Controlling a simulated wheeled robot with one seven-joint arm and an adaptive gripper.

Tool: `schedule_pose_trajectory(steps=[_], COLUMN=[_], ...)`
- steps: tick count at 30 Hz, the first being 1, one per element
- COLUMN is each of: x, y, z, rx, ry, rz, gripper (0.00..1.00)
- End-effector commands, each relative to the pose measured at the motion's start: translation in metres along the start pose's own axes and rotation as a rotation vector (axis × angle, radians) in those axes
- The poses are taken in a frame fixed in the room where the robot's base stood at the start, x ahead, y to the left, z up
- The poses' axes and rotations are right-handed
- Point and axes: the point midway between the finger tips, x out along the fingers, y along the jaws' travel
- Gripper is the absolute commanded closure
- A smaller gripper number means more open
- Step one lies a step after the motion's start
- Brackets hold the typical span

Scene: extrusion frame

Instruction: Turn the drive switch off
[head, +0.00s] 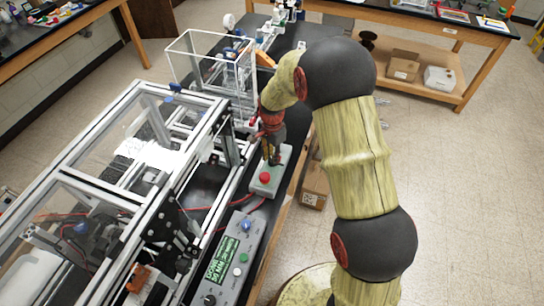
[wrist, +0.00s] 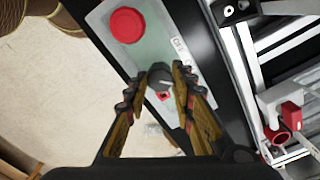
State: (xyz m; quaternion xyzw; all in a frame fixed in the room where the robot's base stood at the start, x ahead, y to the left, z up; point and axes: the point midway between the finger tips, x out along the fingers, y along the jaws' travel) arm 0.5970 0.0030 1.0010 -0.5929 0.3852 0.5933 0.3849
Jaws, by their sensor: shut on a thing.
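The drive switch is a small dark grey knob (wrist: 159,76) on a pale grey-green switch box (head: 267,190). The box also shows in the wrist view (wrist: 97,22), with a large red button (wrist: 127,25) beside the knob. A small red spot shows just below the knob. My gripper (head: 272,157) points down over the far half of the box. In the wrist view its two fingers (wrist: 157,84) are closed in on either side of the knob.
A control panel (head: 237,257) with a lit green display and several knobs lies nearer on the black bench. The aluminium extrusion frame (head: 75,155) stands close on the left. A clear box frame (head: 205,65) stands behind. Open floor lies to the right.

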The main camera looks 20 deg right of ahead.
Motion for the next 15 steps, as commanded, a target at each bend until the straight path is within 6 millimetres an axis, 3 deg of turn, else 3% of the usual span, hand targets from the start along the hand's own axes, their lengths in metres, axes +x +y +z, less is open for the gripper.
schedule_pose_trajectory(steps=[4,15], x=[-0.0002,-0.0006], y=[-0.0003,-0.0006], z=[-0.0001,-0.0003], rx=[0.0,-0.053], ry=[0.0,0.001], rz=[-0.001,-0.001], gripper=[1.0,1.0])
